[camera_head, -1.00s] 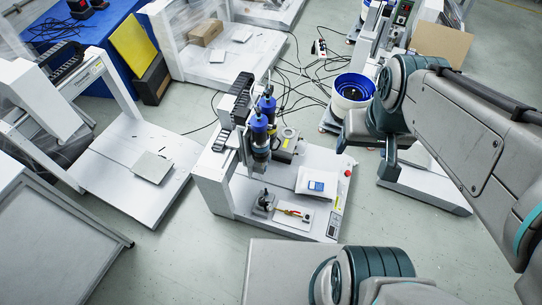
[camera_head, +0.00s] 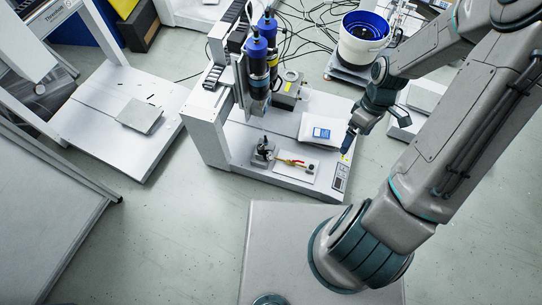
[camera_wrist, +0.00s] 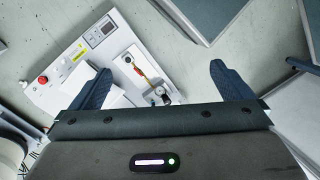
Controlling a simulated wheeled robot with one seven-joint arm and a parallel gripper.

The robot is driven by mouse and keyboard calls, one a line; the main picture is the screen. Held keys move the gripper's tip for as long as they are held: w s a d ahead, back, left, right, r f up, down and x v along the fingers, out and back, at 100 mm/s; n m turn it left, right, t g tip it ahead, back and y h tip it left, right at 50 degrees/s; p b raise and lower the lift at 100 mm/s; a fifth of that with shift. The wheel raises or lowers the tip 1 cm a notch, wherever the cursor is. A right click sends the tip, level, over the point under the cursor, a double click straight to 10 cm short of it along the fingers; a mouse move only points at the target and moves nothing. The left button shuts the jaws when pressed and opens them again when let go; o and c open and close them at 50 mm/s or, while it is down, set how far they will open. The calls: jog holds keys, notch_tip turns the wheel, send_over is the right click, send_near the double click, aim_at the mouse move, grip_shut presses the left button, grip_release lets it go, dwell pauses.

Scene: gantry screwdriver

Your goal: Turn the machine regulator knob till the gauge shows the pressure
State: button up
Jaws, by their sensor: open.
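The gantry screwdriver machine (camera_head: 212,135) stands in the middle of the head view. Its regulator (camera_head: 262,151), a small grey unit with a dark top, sits at the front of the machine's white base. In the wrist view the regulator (camera_wrist: 158,95) shows between and beyond my fingers, with what looks like a small round gauge; its reading is too small to tell. My gripper (camera_head: 348,141) hangs by the right side of the machine base, apart from the regulator. In the wrist view my gripper (camera_wrist: 161,72) is open and empty, with its two blue fingers wide apart.
A white plate (camera_head: 297,167) with a red and yellow tool lies beside the regulator. A control panel (camera_head: 340,178) and a red button (camera_wrist: 43,79) are on the base. A blue-white bowl feeder (camera_head: 362,42) stands behind right. Cables cross the floor behind.

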jog(key=w+a+f+n+y+b, duration=0.1)
jog(key=a+f+n+y+b, duration=0.3)
jog(key=f, duration=0.7)
jog(key=a+f+y+b, duration=0.15)
jog(key=f+b, duration=0.35)
jog(key=f, duration=0.7)
jog(key=w+a+f+n+t+y+b, duration=0.25)
jog(key=w+f+t+y+b, duration=0.3)
jog(key=w+f+b, duration=0.35)
jog(key=s+p+x, duration=0.1)
jog(key=x, duration=0.9)
jog(key=shift+f+m+h, duration=0.3)
jog(key=shift+f+m, duration=0.05)
jog(key=shift+s+t, duration=0.15)
jog(key=shift+t, duration=0.1)
jog(key=v, duration=1)
